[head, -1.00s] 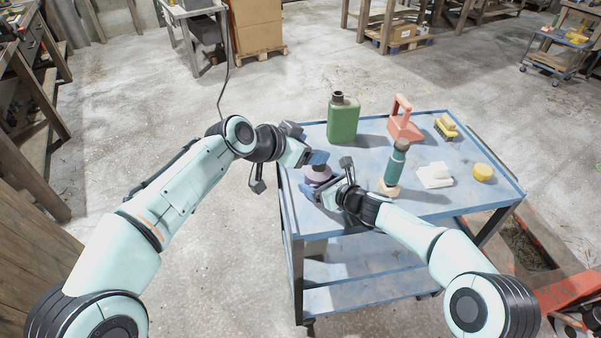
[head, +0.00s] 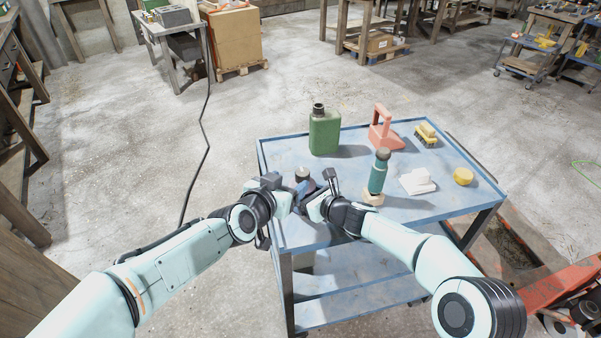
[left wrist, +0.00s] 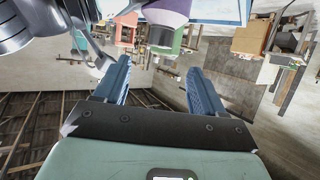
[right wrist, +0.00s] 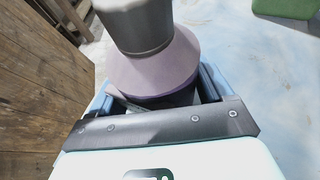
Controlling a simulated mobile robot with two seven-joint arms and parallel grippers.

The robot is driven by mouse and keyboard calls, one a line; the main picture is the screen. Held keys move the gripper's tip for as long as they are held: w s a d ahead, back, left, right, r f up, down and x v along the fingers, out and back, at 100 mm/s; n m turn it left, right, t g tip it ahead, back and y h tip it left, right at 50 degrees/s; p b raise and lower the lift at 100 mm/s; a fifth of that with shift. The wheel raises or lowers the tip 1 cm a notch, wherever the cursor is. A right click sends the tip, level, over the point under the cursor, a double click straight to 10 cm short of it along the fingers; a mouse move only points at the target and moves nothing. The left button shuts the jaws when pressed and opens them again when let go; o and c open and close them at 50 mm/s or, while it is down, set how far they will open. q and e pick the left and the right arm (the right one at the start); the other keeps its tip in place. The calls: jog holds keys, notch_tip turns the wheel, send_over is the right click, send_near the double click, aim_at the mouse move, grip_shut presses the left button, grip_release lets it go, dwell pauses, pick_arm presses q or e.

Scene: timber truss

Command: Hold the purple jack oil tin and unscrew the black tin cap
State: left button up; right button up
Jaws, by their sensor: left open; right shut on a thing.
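The purple jack oil tin (head: 307,186) stands near the left edge of the blue cart, partly hidden by my grippers. In the right wrist view its purple sloped shoulder (right wrist: 155,68) shows below the dark grey-black tin cap (right wrist: 137,25), which sits on top. My right gripper (right wrist: 155,98) is shut around the tin's lower body. My left gripper (head: 290,188) is open, just left of the tin. In the left wrist view the tin (left wrist: 168,10) and cap (left wrist: 162,38) appear upside down, beyond and between the open left fingers (left wrist: 159,70); the cap looks clear of them.
On the blue cart (head: 415,210) stand a green canister (head: 324,133), a red handled object (head: 383,130), a teal bottle-like object (head: 379,172), a white block (head: 417,181), a yellow round item (head: 463,176) and a yellow brush-like item (head: 426,135). The cart's right front is clear.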

aim_at(302, 173)
pick_arm(q)
jog(key=x, duration=0.9)
jog(key=shift+w+d+f, duration=0.1)
jog(key=shift+w+f, duration=0.1)
grip_shut()
jog(key=shift+d, duration=0.1)
